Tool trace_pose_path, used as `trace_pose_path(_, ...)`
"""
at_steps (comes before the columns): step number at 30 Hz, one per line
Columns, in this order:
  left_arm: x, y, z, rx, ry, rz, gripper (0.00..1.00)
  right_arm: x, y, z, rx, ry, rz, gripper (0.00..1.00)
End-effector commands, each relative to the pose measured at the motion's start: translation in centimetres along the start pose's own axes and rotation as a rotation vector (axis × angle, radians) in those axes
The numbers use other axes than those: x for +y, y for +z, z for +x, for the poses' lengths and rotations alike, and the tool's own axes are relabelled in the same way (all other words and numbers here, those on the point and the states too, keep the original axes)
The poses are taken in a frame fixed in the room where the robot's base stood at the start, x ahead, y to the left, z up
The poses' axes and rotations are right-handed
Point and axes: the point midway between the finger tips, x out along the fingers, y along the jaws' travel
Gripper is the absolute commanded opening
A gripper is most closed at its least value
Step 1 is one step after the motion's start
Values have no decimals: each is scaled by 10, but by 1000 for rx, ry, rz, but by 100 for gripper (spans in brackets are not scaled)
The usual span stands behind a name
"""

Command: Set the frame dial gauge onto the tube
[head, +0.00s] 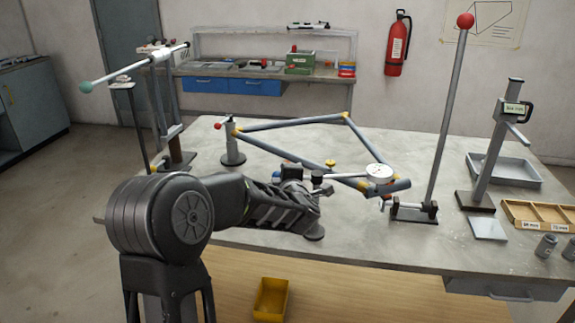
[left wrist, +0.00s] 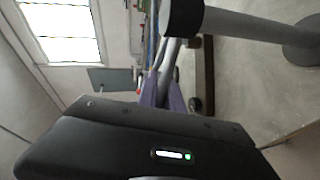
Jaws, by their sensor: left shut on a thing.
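The bicycle-like frame (head: 286,124) of blue-grey tubes with yellow joints is held above the table. A white round dial gauge (head: 380,172) shows at the frame's near right end, just above a thick grey tube (head: 386,187). A pale rod runs left from the dial to my left gripper (head: 318,178), which is shut on the gauge's rod end. Whether the gauge touches the tube, I cannot tell. In the left wrist view a grey tube with a dark end (left wrist: 183,16) crosses the top; the dial is not visible there. My right gripper is not in view.
A tall post with a red ball (head: 465,20) stands right of the frame. A height stand (head: 493,150), a grey tray (head: 505,172) and a wooden divided box (head: 541,216) are further right. A yellow bin (head: 271,299) is below.

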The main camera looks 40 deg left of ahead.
Motion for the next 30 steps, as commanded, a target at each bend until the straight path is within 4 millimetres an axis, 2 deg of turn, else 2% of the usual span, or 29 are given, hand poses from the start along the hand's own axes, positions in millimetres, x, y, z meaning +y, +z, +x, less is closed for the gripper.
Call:
trace_pose_path(7, -1, -5, -6, 84, -8, -17, 0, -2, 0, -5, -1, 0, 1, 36)
trace_pose_path(20, -2, -6, -6, 98, -10, -22, 0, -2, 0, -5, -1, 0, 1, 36)
trace_pose_path(21, -2, -6, -6, 98, -10, -22, 13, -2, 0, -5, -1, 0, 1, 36)
trace_pose_path(28, -2, -5, -7, 95, -10, -22, 32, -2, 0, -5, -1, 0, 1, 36)
trace_pose_path(30, -2, -4, -7, 94, -10, -22, 33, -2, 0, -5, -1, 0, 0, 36)
